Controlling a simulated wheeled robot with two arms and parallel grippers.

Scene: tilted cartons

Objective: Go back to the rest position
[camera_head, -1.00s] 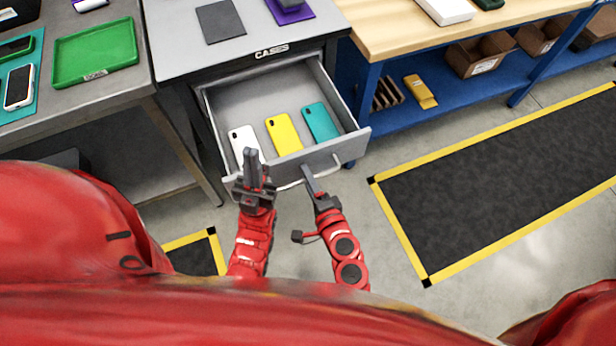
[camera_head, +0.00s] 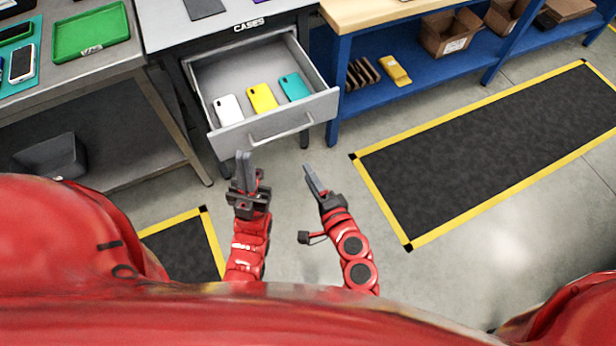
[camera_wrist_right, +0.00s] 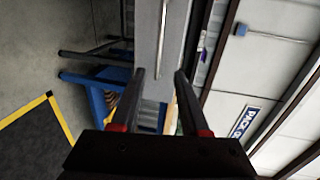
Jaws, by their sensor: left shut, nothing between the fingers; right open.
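My left gripper (camera_head: 244,160) is shut and empty, in front of the open drawer in the head view. My right gripper (camera_head: 309,175) is to its right, open and empty; its two fingers show in the right wrist view (camera_wrist_right: 163,78) with nothing between them. Both are apart from the drawer (camera_head: 277,132), which stands pulled out. Its handle (camera_head: 284,133) is free. In the drawer lie a white case (camera_head: 229,109), a yellow case (camera_head: 262,97) and a teal case (camera_head: 294,87).
A grey table (camera_head: 146,110) with a green tray (camera_head: 91,34) stands at the left. A blue shelf bench (camera_head: 375,97) with cartons (camera_head: 450,33) is at the right. Black floor mats with yellow borders (camera_head: 480,150) lie below. The floor ahead of my grippers is clear.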

